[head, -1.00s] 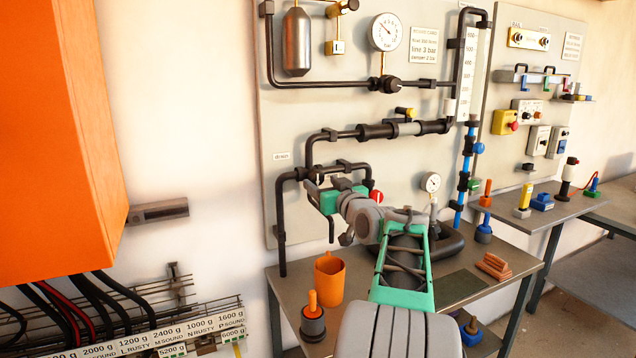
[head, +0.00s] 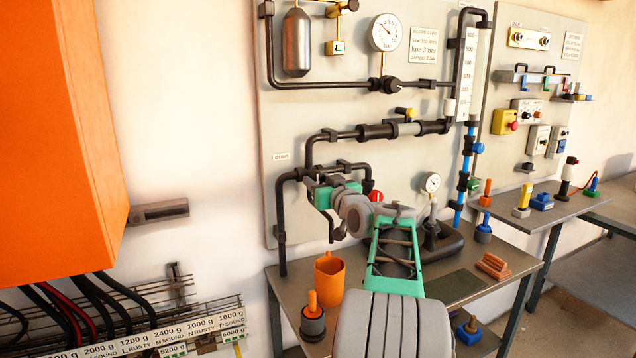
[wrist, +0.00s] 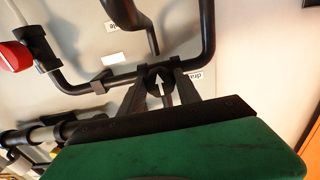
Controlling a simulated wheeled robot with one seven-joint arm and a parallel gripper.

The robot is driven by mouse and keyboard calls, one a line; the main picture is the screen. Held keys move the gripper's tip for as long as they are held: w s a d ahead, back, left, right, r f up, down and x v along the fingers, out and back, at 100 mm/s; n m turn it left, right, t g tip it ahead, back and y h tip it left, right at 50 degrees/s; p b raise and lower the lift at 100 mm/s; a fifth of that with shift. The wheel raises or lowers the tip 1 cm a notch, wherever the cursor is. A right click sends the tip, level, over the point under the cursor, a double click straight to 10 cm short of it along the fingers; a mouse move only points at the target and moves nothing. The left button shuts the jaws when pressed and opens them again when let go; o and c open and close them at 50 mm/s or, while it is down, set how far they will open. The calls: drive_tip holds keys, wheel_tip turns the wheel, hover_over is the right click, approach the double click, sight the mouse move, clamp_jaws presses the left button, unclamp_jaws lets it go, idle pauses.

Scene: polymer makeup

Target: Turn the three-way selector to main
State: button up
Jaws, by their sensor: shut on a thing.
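The selector knob (wrist: 158,76) is a dark round knob with a white arrow, set on the black pipework. In the wrist view its arrow points up, slightly left. My gripper (wrist: 161,88) is shut on it, with one dark finger on each side. A label reading "drain" (wrist: 196,77) is right of the knob in the wrist view. A partly readable label (wrist: 113,25) stands at upper left and a pale, unreadable one (wrist: 114,57) at left. In the head view, my gripper (head: 318,186) is at the pipes and hides the knob.
A red handle (wrist: 14,56) is on the pipe at far left of the wrist view; pipes run close around my fingers. Below the board, an orange cup (head: 328,277) and an orange-handled tool (head: 312,317) stand on the table. An orange cabinet (head: 60,140) is at left.

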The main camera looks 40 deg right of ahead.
clamp_jaws()
drive_tip(key=shift+f+n+b, duration=0.25)
drive_tip(key=shift+n+b, duration=0.05)
drive_tip(key=shift+b, duration=0.5)
drive_tip(key=shift+f+n+b, duration=0.1)
drive_tip(key=shift+n+b, duration=0.5)
drive_tip(key=shift+b, duration=0.5)
drive_tip(key=n+b, duration=0.1)
drive_tip(key=b, duration=0.1)
drive_tip(key=shift+f+b, duration=0.1)
drive_tip(key=shift+b, duration=0.2)
drive_tip(key=n+b, duration=0.9)
drive_tip(key=shift+d+r+n, duration=0.1)
drive_tip(key=shift+r+n, duration=0.15)
drive_tip(key=shift+n, duration=0.05)
drive_tip(key=n+b, duration=0.2)
drive_tip(key=n, duration=0.1)
drive_tip(key=n+b, duration=0.1)
drive_tip(key=n, duration=0.1)
drive_tip(key=shift+r, duration=0.25)
drive_tip(key=shift+n, duration=0.4)
